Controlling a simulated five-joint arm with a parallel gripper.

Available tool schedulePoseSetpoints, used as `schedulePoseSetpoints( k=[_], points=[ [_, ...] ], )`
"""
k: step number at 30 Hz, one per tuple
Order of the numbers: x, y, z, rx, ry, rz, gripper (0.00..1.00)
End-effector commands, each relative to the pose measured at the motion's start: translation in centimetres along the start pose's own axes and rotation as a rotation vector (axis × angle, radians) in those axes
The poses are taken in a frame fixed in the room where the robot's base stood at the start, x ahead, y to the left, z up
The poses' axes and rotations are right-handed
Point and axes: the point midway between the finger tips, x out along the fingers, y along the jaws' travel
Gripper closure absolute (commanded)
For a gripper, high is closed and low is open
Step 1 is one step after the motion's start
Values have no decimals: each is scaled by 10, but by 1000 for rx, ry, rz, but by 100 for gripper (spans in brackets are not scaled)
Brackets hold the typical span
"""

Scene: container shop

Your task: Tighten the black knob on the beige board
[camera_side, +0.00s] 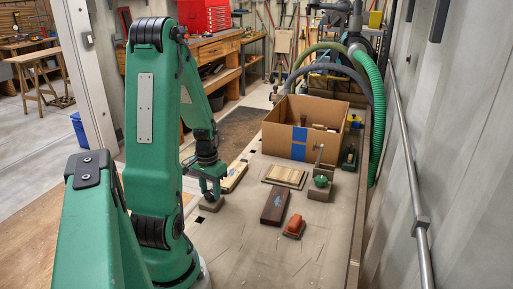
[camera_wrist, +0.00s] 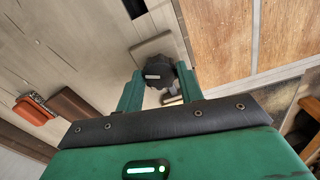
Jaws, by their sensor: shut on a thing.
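The black knob (camera_wrist: 160,71) sits on the beige board (camera_wrist: 148,48) in the wrist view. My gripper (camera_wrist: 160,74) has one green finger on each side of the knob and is shut on it. The lower part of the knob is partly hidden by the fingers. In the side view my gripper (camera_side: 212,191) points down at a small beige board (camera_side: 213,204) on the bench, close to my arm. The knob cannot be made out there behind the fingers.
A pale board (camera_side: 234,177) lies just behind my gripper. A dark brown block (camera_side: 275,207), an orange-brown tool (camera_side: 293,227), a slatted panel (camera_side: 286,176) and a green-topped fixture (camera_side: 320,183) stand to the right. A cardboard box (camera_side: 285,143) is farther back. The front bench is clear.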

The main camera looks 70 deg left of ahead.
Motion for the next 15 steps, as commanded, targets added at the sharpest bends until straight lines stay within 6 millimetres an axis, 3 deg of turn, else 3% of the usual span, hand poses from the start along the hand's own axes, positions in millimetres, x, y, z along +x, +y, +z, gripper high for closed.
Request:
schedulePoseSetpoints(
  k=[2,3,6,15],
  points=[
    [-1,0,0,0,-1,0,86],
    [-1,0,0,0,-1,0,61],
    [-1,0,0,-1,-1,0,42],
    [0,0,0,-1,0,0,41]
  ],
)
